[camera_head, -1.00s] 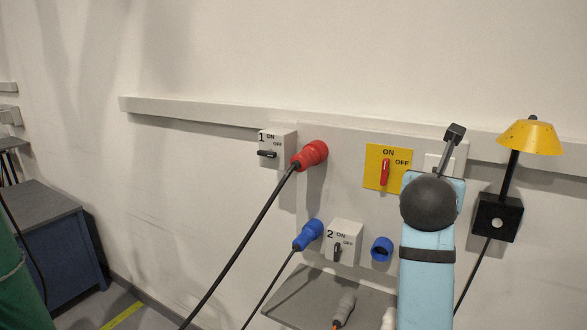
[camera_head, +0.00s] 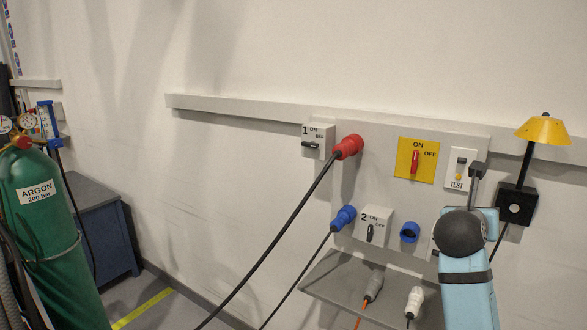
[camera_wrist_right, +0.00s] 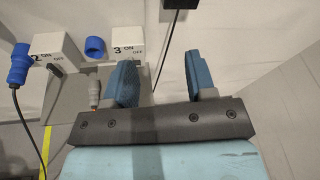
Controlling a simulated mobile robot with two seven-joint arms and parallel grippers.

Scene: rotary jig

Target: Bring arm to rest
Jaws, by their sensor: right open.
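My right arm (camera_head: 468,290), light blue with a dark round joint, reaches up from the lower right in the head view, in front of the lower right part of the wall panel. Its fingers are hidden there. In the right wrist view my right gripper (camera_wrist_right: 157,75) shows two blue fingers spread apart with nothing between them. Beyond them are switch box 3 (camera_wrist_right: 128,48), a blue socket (camera_wrist_right: 95,47) and the grey shelf (camera_wrist_right: 75,110). No contact with the panel shows. My left gripper is in neither view.
The panel carries switch 1 (camera_head: 318,140), a red plug (camera_head: 348,147), a yellow ON/OFF switch (camera_head: 416,160), a TEST box (camera_head: 460,168), a blue plug (camera_head: 343,217) and switch 2 (camera_head: 373,227). A yellow lamp (camera_head: 543,130) stands right. A green argon cylinder (camera_head: 38,220) stands left.

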